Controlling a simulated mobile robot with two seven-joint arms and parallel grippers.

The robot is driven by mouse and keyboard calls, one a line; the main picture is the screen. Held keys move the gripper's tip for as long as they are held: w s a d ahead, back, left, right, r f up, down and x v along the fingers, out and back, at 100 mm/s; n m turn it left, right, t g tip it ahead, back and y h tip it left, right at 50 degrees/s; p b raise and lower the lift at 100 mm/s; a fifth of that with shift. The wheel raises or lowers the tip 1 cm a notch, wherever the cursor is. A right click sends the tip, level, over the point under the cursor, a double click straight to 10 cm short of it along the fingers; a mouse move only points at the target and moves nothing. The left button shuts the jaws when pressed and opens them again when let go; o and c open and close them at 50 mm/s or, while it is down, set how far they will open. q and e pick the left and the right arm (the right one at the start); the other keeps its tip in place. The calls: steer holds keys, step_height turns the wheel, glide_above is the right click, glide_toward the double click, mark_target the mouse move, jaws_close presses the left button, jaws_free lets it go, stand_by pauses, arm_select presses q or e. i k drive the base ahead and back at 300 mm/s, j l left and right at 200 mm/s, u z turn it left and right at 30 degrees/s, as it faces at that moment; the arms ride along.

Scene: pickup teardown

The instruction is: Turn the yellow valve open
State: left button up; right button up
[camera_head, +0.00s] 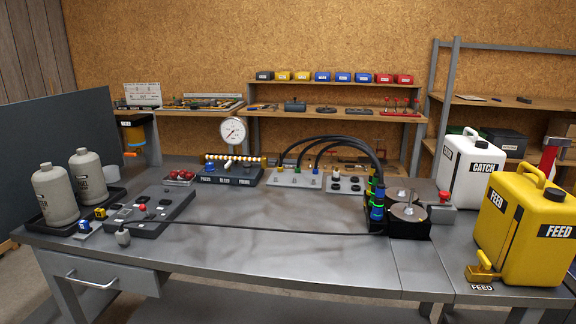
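A yellow valve (483,268) with a raised handle sits at the bottom left of the yellow FEED can (524,222), at the right front of the bench. A small label reading FEED lies just below it. The valve is small in the picture, and I cannot tell whether it is open or closed. A smaller yellow part (100,212) stands on a little base beside the grey bottles at the left; I cannot tell what it is. Neither of my grippers is in view.
The white CATCH can (470,168) stands behind the FEED can. Black hoses (335,142) arch to a fitting block (377,205) beside two round-topped units. A control panel (148,211) and grey bottles (56,194) stand left. The bench middle (290,215) is mostly clear; a thin cable crosses its front.

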mark_target(484, 263)
steer(key=z, duration=1.3)
